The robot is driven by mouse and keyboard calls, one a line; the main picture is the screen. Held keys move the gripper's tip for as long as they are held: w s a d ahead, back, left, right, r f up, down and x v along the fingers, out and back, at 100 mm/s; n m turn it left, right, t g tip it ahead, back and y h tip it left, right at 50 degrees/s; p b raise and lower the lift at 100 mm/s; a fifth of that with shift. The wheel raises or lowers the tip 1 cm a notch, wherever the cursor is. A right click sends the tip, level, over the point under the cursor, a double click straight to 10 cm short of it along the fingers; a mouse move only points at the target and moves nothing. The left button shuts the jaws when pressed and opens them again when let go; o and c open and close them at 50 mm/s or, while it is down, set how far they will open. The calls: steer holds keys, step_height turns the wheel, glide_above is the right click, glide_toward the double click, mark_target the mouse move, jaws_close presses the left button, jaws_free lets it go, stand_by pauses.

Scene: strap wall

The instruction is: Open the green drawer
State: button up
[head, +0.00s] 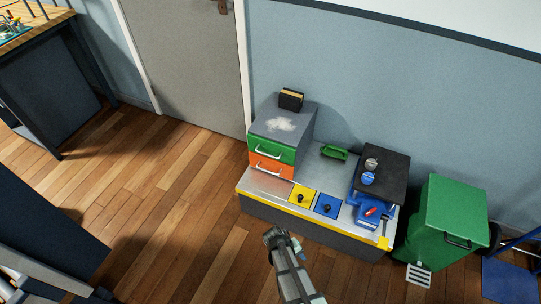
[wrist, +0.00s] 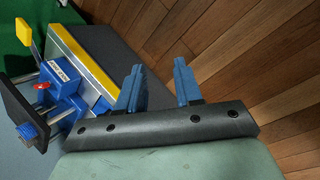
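The green drawer (head: 272,149) is the upper drawer of a small grey cabinet (head: 290,122) on a low bench. It has a light handle bar and looks closed. An orange drawer (head: 270,166) with a similar handle sits right below it and also looks closed. My gripper (head: 272,237) is in front of the bench, below and apart from the drawers. In the wrist view its two blue fingers (wrist: 157,84) are spread apart with nothing between them. The drawers do not show in the wrist view.
The low bench (head: 262,187) carries yellow (head: 301,198) and blue (head: 328,205) panels with black knobs, a green tray (head: 334,152) and a blue vise (wrist: 65,85). A black block (head: 291,99) sits on the cabinet. A green bin (head: 452,220) stands right. The floor at left is clear.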

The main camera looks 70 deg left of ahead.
steer(key=s+a+r+n+t+y, duration=0.1)
steer(key=s+a+n+t+y, duration=0.1)
steer(key=a, duration=0.6)
steer(key=s+a+r+n+t+y, duration=0.1)
steer(key=s+a+n+t+y, duration=0.1)
steer(key=a, duration=0.7)
steer(key=n+t+y, duration=0.2)
steer(key=n+y, duration=0.2)
steer(key=y, duration=0.6)
glide_toward(267, 155)
steer(key=x, duration=1)
steer(key=shift+a+f, duration=0.25)
steer(key=shift+a, duration=0.05)
jaws_close()
